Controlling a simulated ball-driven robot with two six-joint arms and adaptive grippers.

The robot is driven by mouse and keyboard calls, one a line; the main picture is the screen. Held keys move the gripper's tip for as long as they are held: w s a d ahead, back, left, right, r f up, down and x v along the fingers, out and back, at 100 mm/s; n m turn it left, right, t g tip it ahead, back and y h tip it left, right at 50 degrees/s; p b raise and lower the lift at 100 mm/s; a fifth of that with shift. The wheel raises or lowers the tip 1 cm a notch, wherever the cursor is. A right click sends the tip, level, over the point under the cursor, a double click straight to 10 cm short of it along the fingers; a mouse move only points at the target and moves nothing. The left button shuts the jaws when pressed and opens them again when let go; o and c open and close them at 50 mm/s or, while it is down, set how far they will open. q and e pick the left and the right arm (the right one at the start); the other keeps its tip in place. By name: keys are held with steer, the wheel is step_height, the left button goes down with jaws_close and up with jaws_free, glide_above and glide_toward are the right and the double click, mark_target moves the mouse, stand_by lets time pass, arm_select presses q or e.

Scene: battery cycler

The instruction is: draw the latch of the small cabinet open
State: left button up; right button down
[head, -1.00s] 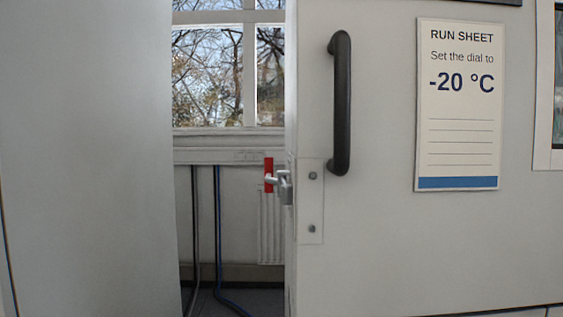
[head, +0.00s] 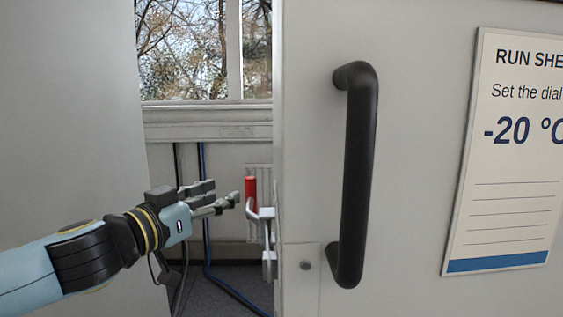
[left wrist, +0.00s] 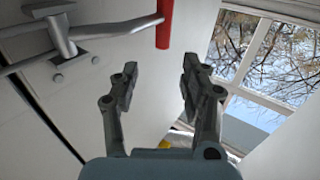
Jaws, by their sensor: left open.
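The latch has a red grip (head: 251,194) on a bent metal lever (head: 266,213), fixed at the left edge of the pale grey cabinet front (head: 420,130). My left gripper (head: 224,194) is open and empty, just left of the red grip, its fingers pointing toward it. In the left wrist view the open fingers (left wrist: 160,80) are apart, and the red grip (left wrist: 165,23) lies beyond the fingertips, not between them. The metal lever (left wrist: 105,29) runs left from the grip to its mount. My right gripper is not in view.
A thick black bar handle (head: 361,170) stands out from the cabinet front, right of the latch. A run sheet (head: 515,150) hangs farther right. A plain grey panel (head: 70,120) fills the left. The gap between shows a window (head: 190,45) and cables (head: 206,235).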

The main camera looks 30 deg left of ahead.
mark_target(246, 181)
arm_select(q)
steer(key=w+p, duration=0.1)
steer(key=w, duration=0.2)
steer(key=w+p, duration=0.1)
steer(key=w, duration=0.1)
steer(key=shift+w+a+r+p, duration=0.1)
steer(key=shift+w+r+p, duration=0.1)
steer(key=shift+r+p, duration=0.15)
steer(key=w, duration=0.4)
steer(key=shift+f+b, duration=0.15)
steer(key=shift+b, duration=0.2)
steer(key=shift+w, duration=0.45)
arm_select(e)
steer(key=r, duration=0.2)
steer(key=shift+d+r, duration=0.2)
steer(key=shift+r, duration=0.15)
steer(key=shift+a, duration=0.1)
arm_select(q)
steer(key=shift+c, duration=1)
jaws_close()
